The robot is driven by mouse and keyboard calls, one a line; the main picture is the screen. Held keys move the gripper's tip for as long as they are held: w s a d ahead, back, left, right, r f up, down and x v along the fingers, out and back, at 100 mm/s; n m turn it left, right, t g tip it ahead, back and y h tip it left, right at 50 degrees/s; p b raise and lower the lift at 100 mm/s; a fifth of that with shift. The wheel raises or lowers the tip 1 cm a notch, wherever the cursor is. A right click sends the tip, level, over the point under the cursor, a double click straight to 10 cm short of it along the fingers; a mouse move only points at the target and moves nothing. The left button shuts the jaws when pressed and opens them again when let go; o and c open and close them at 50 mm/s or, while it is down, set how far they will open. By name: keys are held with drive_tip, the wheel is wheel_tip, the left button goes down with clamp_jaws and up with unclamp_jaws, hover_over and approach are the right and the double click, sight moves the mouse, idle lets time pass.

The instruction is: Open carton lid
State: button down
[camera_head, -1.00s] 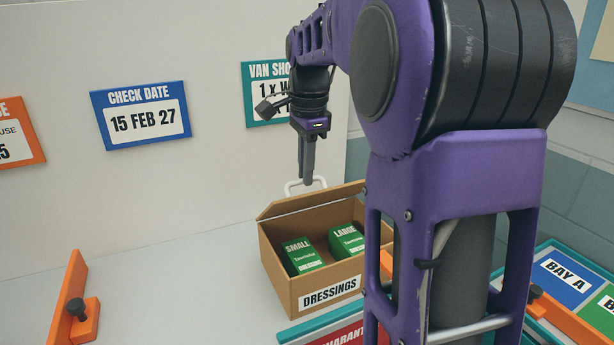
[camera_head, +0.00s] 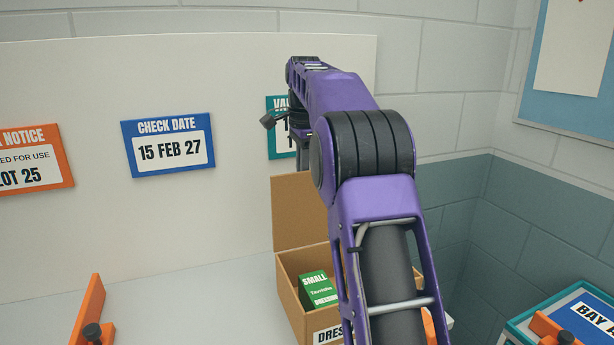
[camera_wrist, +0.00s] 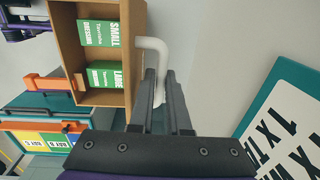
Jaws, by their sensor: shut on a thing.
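The carton (camera_head: 293,287) is a brown box standing before the white back panel. Its lid (camera_head: 298,212) stands about upright at the carton's rear. A white looped handle (camera_wrist: 152,46) is on the lid, seen in the wrist view and hidden in the head view. My gripper (camera_wrist: 163,80) is shut on this handle, with a dark finger on each side. In the head view my gripper (camera_head: 303,152) is above the lid, partly behind my arm. Inside the carton lie a green SMALL box (camera_head: 318,290) and a green LARGE box (camera_wrist: 104,76).
A blue CHECK DATE sign (camera_head: 167,148) and an orange notice (camera_head: 32,160) are on the white panel (camera_head: 60,100). An orange bracket (camera_head: 90,310) stands at left, with clear table between it and the carton. A BAY A tray (camera_head: 585,312) is at right.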

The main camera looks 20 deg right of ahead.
drive_tip(key=shift+w+f, duration=0.25)
drive_tip(key=shift+f, duration=0.4)
drive_tip(key=c, duration=0.9)
unclamp_jaws()
drive_tip(key=shift+w+r, duration=0.1)
drive_tip(key=shift+w, duration=0.05)
drive_tip(key=shift+r, duration=0.1)
drive_tip(key=shift+s+r, duration=0.15)
drive_tip(key=shift+r, duration=1.75)
drive_tip(key=shift+s+r, duration=0.1)
drive_tip(key=shift+r, duration=1.75)
drive_tip(key=shift+s, duration=0.1)
